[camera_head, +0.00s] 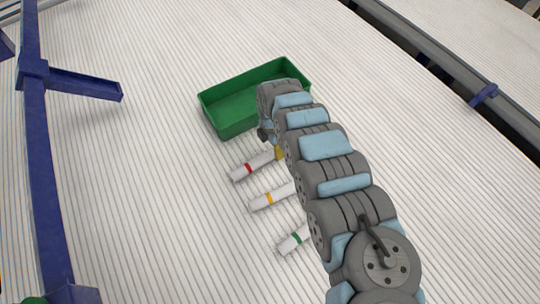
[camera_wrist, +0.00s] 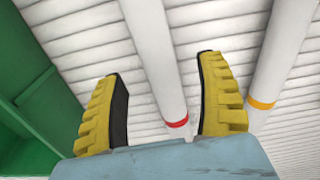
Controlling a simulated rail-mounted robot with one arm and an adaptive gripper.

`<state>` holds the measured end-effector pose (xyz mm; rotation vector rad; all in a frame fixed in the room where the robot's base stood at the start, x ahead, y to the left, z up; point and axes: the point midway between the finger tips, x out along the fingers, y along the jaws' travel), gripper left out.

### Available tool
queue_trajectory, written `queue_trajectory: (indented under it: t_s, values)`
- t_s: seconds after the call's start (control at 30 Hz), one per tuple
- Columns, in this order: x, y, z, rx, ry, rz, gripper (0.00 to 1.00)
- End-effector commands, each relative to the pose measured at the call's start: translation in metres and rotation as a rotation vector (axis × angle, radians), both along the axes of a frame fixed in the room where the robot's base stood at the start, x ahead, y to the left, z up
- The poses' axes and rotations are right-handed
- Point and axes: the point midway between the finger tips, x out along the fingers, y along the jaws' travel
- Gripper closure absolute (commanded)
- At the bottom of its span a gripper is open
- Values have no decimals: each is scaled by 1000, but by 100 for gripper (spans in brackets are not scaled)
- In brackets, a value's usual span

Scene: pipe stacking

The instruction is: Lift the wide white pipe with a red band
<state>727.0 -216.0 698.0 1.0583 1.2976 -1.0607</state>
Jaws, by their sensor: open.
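The white pipe with a red band (camera_head: 254,165) lies on the ribbed white floor just below the green tray; its right end is hidden by my arm. In the wrist view the same pipe (camera_wrist: 152,50) runs between my fingers, with its red band low between them. My gripper (camera_wrist: 163,67) is open, one yellow finger on each side of the pipe in the picture. I see no finger touching it, and its height above the pipe is hard to tell. A bit of a yellow finger shows in the head view at the pipe's right end.
A green tray (camera_head: 224,128) stands close above the pipe, left of my fingers in the wrist view. A yellow-banded pipe (camera_head: 272,197) and a green-banded pipe (camera_head: 294,240) lie below. My right finger is between the red-banded and yellow-banded pipes.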

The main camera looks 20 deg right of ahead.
Motion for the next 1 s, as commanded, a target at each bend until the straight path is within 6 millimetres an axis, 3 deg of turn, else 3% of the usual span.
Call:
queue_trajectory:
  t_s: [0.33,0.67,0.9,0.93,1.0]
  values:
    - [1,2,-44,3,3,0,28]
    - [2,0,-48,0,1,-1,28]
    - [2,0,-49,1,1,-1,94]
    - [2,0,-49,1,1,-1,100]
    - [2,0,-49,1,1,-1,100]
